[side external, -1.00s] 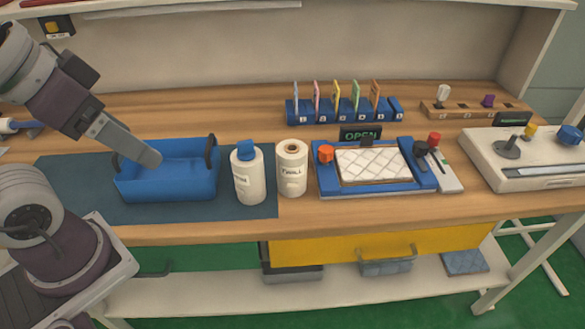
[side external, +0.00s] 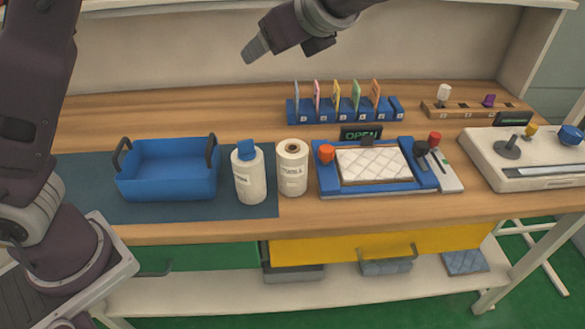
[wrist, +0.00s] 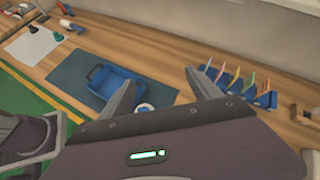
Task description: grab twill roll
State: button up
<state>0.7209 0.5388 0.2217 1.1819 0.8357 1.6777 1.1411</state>
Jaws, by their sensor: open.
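My gripper (side external: 250,52) is high above the back of the bench, up and left of the roll, and holds nothing. In the wrist view my gripper (wrist: 158,95) has its two fingers spread apart.
A blue bin with dark handles (side external: 168,170) sits on the dark mat (side external: 80,195) at left. A blue fixture with a white quilted pad (side external: 372,165) lies right of the roll. A blue rack of coloured cards (side external: 340,108) stands behind. A control panel (side external: 530,155) is at far right.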

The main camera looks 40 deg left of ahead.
aim_at(298, 153)
jog(key=w+d+f+m+t+y, duration=0.1)
jog(key=w+d+f+m+y, duration=0.15)
jog(key=d, duration=0.25)
jog(key=shift+h, duration=0.25)
jog(key=f, duration=2)
jog(key=shift+s+a+f, duration=0.1)
jog(key=shift+s+a, duration=0.1)
jog(key=shift+a, duration=0.1)
jog(key=x, duration=0.7)
jog(key=shift+a+f, duration=0.1)
jog(key=shift+f, duration=0.35)
jog(key=c, duration=1.5)
